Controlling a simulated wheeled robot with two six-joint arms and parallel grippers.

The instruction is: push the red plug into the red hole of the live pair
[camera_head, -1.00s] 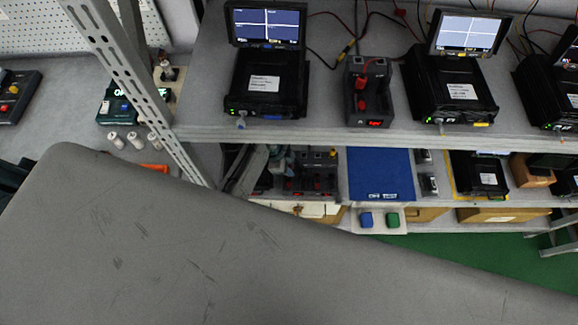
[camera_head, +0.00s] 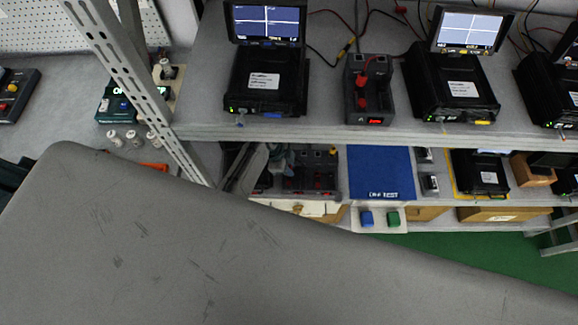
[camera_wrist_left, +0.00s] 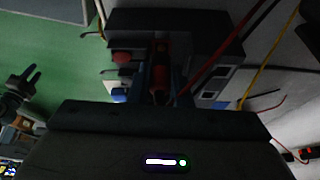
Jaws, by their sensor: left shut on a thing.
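My left gripper (camera_head: 268,165) reaches in at the lower shelf, beside a dark socket box (camera_head: 312,176) with small red parts along its front. In the left wrist view the gripper (camera_wrist_left: 160,92) is shut on the red plug (camera_wrist_left: 160,72), which points at the dark box (camera_wrist_left: 190,28). The fingers and shadow hide the plug's tip and the hole in front of it, so I cannot tell whether it is in. A red knob (camera_wrist_left: 121,57) shows left of the plug. My right gripper is not in view.
A blue mat (camera_head: 380,172) lies right of the socket box. On the upper shelf stand a box with red plugs (camera_head: 368,95) and dark units with screens (camera_head: 265,82). The shelf edge (camera_head: 400,139) and a perforated post (camera_head: 135,90) stand close to the arm. Red and yellow wires (camera_wrist_left: 270,60) run beside the gripper.

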